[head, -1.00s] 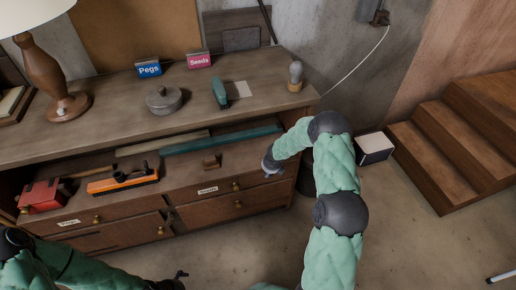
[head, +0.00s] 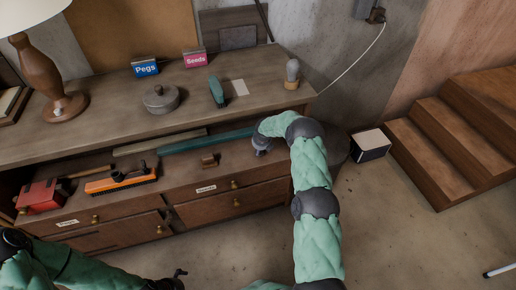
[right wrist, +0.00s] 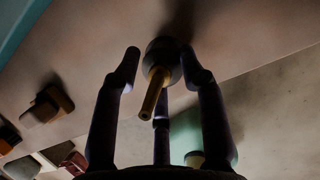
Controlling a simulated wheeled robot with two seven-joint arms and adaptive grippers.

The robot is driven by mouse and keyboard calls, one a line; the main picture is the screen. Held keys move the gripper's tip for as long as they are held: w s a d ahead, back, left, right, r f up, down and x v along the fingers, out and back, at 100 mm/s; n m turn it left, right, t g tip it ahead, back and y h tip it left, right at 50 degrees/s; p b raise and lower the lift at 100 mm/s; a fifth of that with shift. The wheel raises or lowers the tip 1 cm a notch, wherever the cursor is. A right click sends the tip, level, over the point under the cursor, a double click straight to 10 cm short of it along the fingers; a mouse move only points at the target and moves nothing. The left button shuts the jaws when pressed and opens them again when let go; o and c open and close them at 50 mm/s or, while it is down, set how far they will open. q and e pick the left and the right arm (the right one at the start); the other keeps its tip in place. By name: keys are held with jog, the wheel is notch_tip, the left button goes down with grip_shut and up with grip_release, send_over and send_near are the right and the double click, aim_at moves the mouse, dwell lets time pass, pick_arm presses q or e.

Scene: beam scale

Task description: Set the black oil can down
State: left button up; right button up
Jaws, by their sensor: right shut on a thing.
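The black oil can (right wrist: 166,56) shows in the right wrist view as a dark round body with a brass spout (right wrist: 152,94) pointing toward the camera. My right gripper (right wrist: 165,62) has its fingers around the can and is shut on it. A pale surface lies behind the can; I cannot tell whether the can touches it. In the head view my right gripper (head: 260,149) is over the front part of the cabinet's lower shelf (head: 232,158), and the can is hidden there. My left gripper (head: 178,281) is low at the bottom edge, away from the cabinet; its fingers are unclear.
A small wooden block (head: 209,161) lies left of my right gripper. A long teal bar (head: 205,141) lies behind. An orange tool (head: 121,181) and a red box (head: 42,195) are farther left. The upper top (head: 115,118) holds a grey pot (head: 162,99) and a bulb-like object (head: 292,72).

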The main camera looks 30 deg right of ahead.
jog(key=shift+w+d+f+b, duration=0.15)
jog(key=shift+w+f+b, duration=0.05)
jog(key=shift+w, duration=0.35)
jog(key=shift+w+d+f+b, duration=0.1)
jog(key=shift+w+f+b, duration=0.1)
jog(key=shift+w, duration=0.3)
jog(key=shift+s+f, duration=0.1)
jog(key=shift+f, duration=0.35)
jog(key=o, duration=1.2)
jog(key=shift+r, duration=0.1)
